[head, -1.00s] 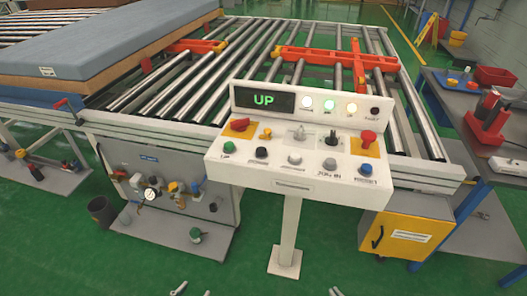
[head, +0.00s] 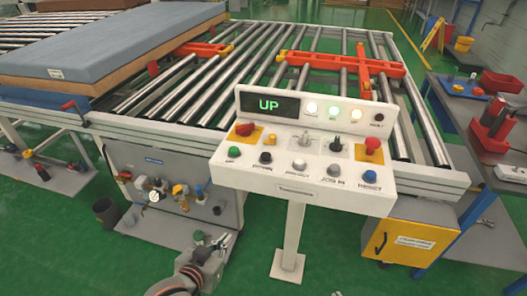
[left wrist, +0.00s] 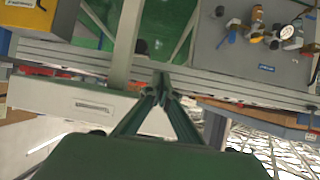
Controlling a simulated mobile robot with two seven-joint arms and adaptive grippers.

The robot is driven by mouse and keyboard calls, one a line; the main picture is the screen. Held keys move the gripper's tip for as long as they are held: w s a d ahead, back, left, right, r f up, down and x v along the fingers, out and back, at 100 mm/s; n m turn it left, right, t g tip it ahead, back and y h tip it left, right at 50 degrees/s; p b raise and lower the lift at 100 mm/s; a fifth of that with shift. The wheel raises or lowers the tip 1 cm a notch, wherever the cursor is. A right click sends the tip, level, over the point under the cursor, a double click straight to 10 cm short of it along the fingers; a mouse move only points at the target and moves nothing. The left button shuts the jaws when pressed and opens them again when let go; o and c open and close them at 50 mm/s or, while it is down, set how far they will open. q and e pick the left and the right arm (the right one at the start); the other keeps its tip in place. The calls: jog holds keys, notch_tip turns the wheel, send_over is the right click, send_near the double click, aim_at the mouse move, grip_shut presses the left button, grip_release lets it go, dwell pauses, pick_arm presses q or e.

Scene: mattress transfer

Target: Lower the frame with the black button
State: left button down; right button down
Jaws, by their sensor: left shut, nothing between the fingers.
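A white control panel (head: 300,178) stands on a post, its green display reading "UP" (head: 268,105). The black button (head: 266,157) is in its front row, right of the green button (head: 234,151). The orange frame (head: 340,62) sits among the rollers, with another orange part to the left. My left gripper (head: 223,242) is shut and empty, below and left of the panel, apart from the black button. In the left wrist view its fingertips (left wrist: 162,82) meet; the panel's side (left wrist: 75,105) shows behind. Only a sliver of my right gripper (head: 336,293) shows at the bottom edge.
A blue mattress (head: 120,45) lies at the upper left. The grey lower cabinet (head: 160,165) with gauges and valves stands behind my left gripper. A yellow box (head: 405,240) and a tool table (head: 470,100) are at the right. Green floor is clear around the post.

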pick_arm(q)
jog(key=w+d+r, duration=0.2)
jog(key=w+r, duration=0.1)
jog(key=r, duration=0.5)
jog(key=w+d+r+t, duration=0.1)
jog(key=w+d+r, duration=0.2)
jog(key=r, duration=0.6)
jog(key=w+d+r+n+t+p, duration=0.1)
jog(key=w+d+r, duration=0.2)
jog(key=r, duration=0.5)
jog(key=shift+r, duration=0.35)
send_over(263, 165)
notch_tip(263, 165, down, 3)
jog(key=shift+w+a+f, duration=0.1)
jog(key=shift+a+f, duration=0.05)
jog(key=shift+f, duration=0.05)
notch_tip(263, 165, down, 3)
jog(key=shift+f+b, duration=0.1)
jog(key=shift+b, duration=0.3)
jog(key=shift+f, duration=0.5)
